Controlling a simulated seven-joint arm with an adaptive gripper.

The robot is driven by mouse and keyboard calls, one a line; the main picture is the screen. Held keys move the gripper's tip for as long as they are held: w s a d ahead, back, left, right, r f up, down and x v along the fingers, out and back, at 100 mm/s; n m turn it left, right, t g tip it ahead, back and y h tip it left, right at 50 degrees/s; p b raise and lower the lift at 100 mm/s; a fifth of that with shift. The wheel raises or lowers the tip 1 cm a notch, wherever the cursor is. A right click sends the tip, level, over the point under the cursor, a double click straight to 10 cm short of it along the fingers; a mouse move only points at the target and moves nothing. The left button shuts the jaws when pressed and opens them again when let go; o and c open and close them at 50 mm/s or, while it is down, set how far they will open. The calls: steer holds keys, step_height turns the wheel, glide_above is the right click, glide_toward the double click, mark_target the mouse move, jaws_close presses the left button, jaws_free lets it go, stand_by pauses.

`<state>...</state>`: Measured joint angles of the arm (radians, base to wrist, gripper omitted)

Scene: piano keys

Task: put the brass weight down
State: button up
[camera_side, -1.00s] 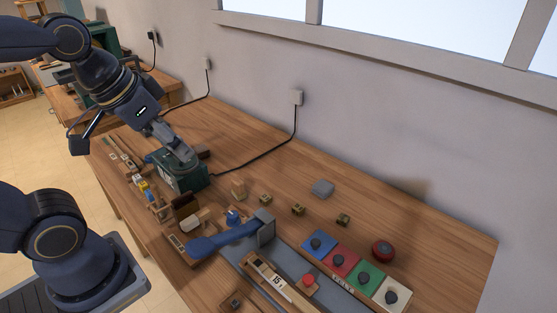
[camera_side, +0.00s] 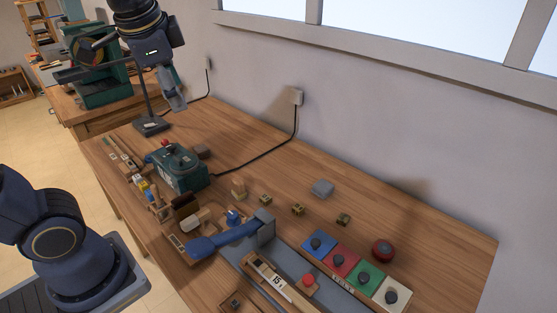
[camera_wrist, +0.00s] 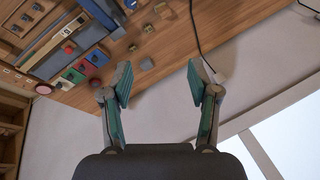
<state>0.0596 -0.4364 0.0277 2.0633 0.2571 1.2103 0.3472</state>
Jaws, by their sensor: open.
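My gripper (camera_side: 176,98) is raised above the back left of the bench, clear of the green box (camera_side: 180,172). In the wrist view my gripper (camera_wrist: 160,82) has its two fingers wide apart with nothing between them. Three small brass-coloured blocks, a left one (camera_side: 265,199), a middle one (camera_side: 298,209) and a right one (camera_side: 343,219), lie apart on the wood. I cannot tell whether one of them is the brass weight. The inside of the green box is hidden.
A black stand (camera_side: 151,125) is behind the green box. A cable (camera_side: 270,146) runs to the wall. The back right wood is bare.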

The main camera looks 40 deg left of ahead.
steer(key=w+d+f+m+g+y, duration=0.1)
steer(key=w+f+m+g+y, duration=0.2)
steer(key=w, duration=1.2)
steer(key=w+d+f+m+g+y, duration=0.1)
steer(key=w+d+f+m+y, duration=0.2)
steer(key=w+d+f+m, duration=0.35)
steer(key=w+d+f+m+y, duration=0.1)
steer(key=w+d+f+y, duration=0.15)
steer(key=f, duration=0.55)
steer(key=w+d+f+y, duration=0.1)
steer(key=d+f, duration=0.2)
steer(key=f, duration=0.5)
steer(key=m+y, duration=0.2)
steer(key=m, duration=0.1)
glide_toward(266, 198)
steer(key=x, duration=0.3)
steer(key=shift+s+a+f+n+h, duration=0.1)
steer(key=shift+s+a+n+h, duration=0.05)
steer(key=shift+a+n+h, duration=0.1)
steer(key=x, duration=0.5)
steer(key=shift+a, duration=0.35)
steer(key=c, duration=0.9)
